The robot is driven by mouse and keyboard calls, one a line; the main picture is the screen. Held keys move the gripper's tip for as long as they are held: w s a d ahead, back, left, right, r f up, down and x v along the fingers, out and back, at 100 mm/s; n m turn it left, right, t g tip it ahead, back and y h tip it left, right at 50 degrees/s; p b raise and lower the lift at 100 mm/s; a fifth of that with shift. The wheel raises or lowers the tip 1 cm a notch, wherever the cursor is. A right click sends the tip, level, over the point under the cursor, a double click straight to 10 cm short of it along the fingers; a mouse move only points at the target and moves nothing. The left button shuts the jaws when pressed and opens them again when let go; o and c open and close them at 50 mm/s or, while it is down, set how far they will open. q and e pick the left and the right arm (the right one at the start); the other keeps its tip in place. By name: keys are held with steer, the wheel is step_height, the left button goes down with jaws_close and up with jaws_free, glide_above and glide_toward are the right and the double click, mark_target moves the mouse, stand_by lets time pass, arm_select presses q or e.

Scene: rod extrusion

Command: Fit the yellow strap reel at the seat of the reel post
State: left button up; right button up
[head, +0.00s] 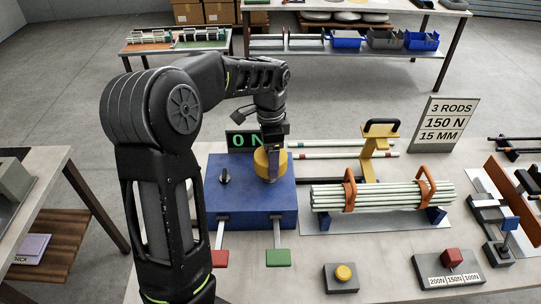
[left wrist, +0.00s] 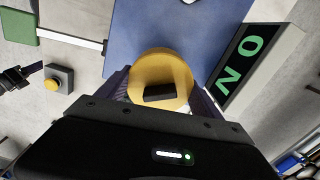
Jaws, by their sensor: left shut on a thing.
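The yellow strap reel (head: 262,163) is over the back right part of the blue box-shaped machine (head: 225,205). My left gripper (head: 271,150) comes down from above and is shut on the reel. In the left wrist view the reel (left wrist: 160,70) is a round yellow disc between the fingers, with a dark block (left wrist: 160,92) at its middle. The reel post and its seat are hidden, and I cannot tell whether the reel touches the machine. A dark, pronged thing (left wrist: 15,78) at the left edge of the wrist view may be my right gripper; its opening is unclear.
A lit "ON" sign (head: 245,140) stands behind the machine. Red (head: 219,259) and green (head: 278,258) pedals project in front. To the right are a strapped rod bundle (head: 380,196), a yellow stand (head: 378,150) with a black handle, and a yellow button box (head: 342,276).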

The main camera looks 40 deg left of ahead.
arm_select(q)
steer(key=shift+f+b, duration=1.55)
steer(key=shift+f, duration=0.7)
steer(key=o, duration=1.7)
steer(key=shift+r, duration=0.3)
step_height(320, 180, up, 7)
steer(key=shift+r+b, duration=0.15)
steer(key=shift+b, duration=0.2)
